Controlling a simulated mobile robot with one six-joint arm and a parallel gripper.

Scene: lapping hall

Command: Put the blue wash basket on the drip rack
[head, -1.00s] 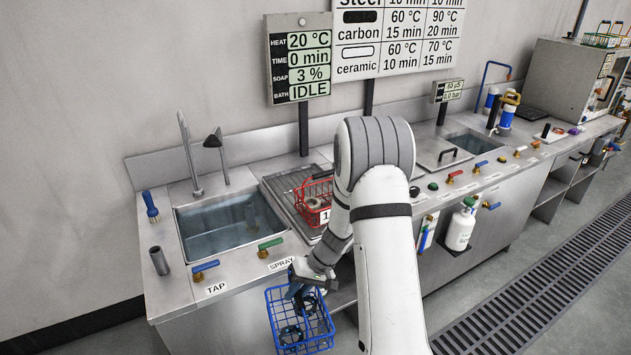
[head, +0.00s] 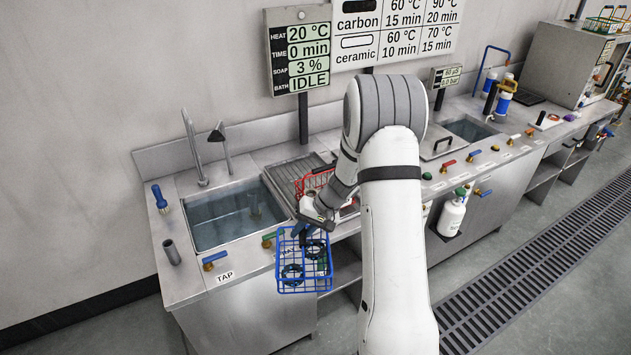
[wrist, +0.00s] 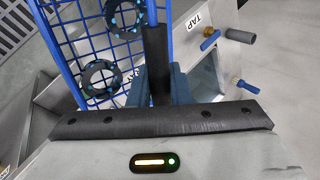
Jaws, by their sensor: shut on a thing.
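The blue wash basket (head: 304,284) is a blue wire basket with dark rings inside. It hangs in front of the counter's front edge, near the spray lever. My gripper (head: 306,238) is shut on its handle. In the wrist view the basket (wrist: 82,48) fills the upper left, and the dark handle (wrist: 158,62) stands between the jaws of my gripper (wrist: 160,85). The drip rack (head: 282,172) is the ribbed metal tray right of the sink. A red wire basket (head: 312,181) stands on it, partly hidden by my arm.
The sink basin (head: 232,215) with a tap (head: 193,147) is left of the rack. Blue (head: 214,258) and green (head: 268,240) levers line the counter's front edge. A white bottle (head: 452,216) hangs on the front at right. Open shelving lies below the counter behind the basket.

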